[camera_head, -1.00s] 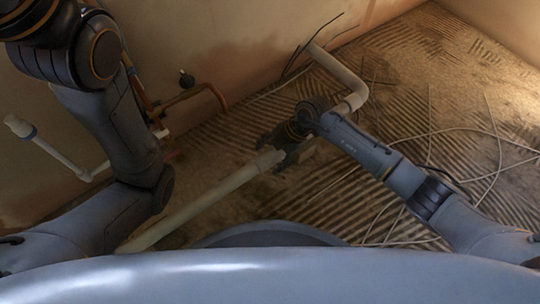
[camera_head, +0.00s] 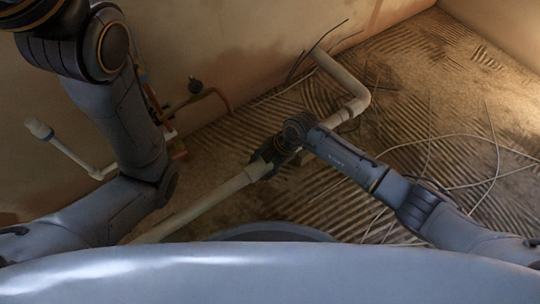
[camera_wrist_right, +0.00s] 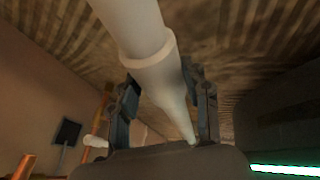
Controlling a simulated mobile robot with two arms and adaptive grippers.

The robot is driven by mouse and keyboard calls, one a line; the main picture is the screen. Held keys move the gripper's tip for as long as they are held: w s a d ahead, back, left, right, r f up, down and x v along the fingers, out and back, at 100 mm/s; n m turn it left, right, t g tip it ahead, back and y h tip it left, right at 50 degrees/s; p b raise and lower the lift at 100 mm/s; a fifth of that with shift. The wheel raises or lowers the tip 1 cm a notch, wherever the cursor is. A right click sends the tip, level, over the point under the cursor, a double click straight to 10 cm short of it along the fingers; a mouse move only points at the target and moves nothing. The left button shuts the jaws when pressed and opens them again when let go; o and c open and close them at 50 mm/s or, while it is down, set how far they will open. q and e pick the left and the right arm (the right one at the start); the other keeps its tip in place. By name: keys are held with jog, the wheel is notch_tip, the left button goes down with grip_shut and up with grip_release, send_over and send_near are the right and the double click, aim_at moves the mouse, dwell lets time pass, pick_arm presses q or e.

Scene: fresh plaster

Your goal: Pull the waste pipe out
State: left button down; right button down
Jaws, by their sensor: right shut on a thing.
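The waste pipe (camera_head: 205,204) is a long pale tube low over the ribbed floor, running from lower left up to my right gripper (camera_head: 268,160). Beyond the gripper, a pale pipe with a collar and an elbow (camera_head: 358,98) bends back towards the wall. My right gripper is shut around the pipe; its fingers hide the part they hold. In the right wrist view, the pipe (camera_wrist_right: 145,55) passes between the two fingers (camera_wrist_right: 165,105), with a wider collar just before them. I cannot tell whether a joint has parted. My left arm shows at left, but its gripper is out of view.
Thin pale cables (camera_head: 455,137) lie loose on the floor at right. A capped white pipe (camera_head: 65,148) and copper pipework with a dark valve (camera_head: 195,86) stand by the left wall. A grey-blue rounded surface fills the bottom edge. The right floor is mostly open.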

jog(key=shift+s+a, duration=0.35)
jog(key=shift+a, duration=0.05)
jog(key=c, duration=0.6)
grip_release()
jog(key=shift+c, duration=0.2)
jog(key=shift+w+d, duration=0.1)
jog(key=shift+w, duration=0.05)
jog(key=shift+w+d+r, duration=0.1)
jog(key=shift+d+r, duration=0.2)
jog(key=shift+r, duration=0.1)
jog(key=v, duration=1.1)
jog(key=shift+a, duration=0.1)
